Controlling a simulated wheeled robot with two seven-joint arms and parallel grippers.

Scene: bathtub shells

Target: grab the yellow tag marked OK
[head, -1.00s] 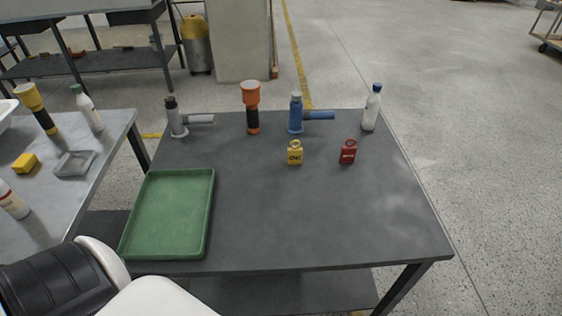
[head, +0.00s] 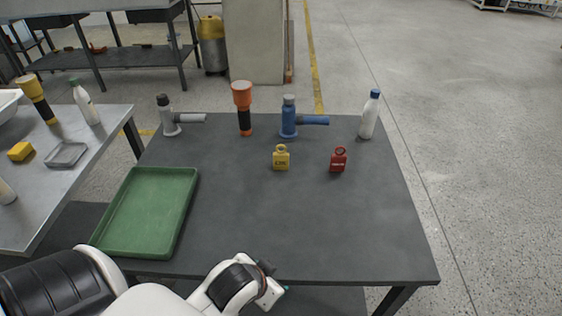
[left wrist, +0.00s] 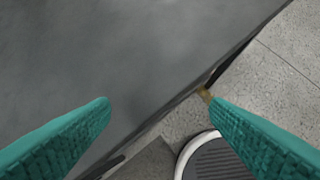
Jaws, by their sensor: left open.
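The yellow tag (head: 281,159) stands upright near the middle of the dark table (head: 290,220) in the head view, with dark lettering too small to read for sure. A red tag (head: 339,160) stands to its right. My left arm comes in at the bottom left of the head view; its fingers are not clear there. In the left wrist view my left gripper (left wrist: 158,103) shows two teal fingers wide apart, with nothing between them but the table's edge and floor. It is in front of the tags, near the table's front edge. My right gripper is not in view.
A green tray (head: 150,212) lies at the table's left. Along the back stand a grey tool (head: 168,120), an orange flashlight (head: 243,105), a blue tool (head: 290,120) and a white bottle (head: 369,117). The table's front middle and right are clear.

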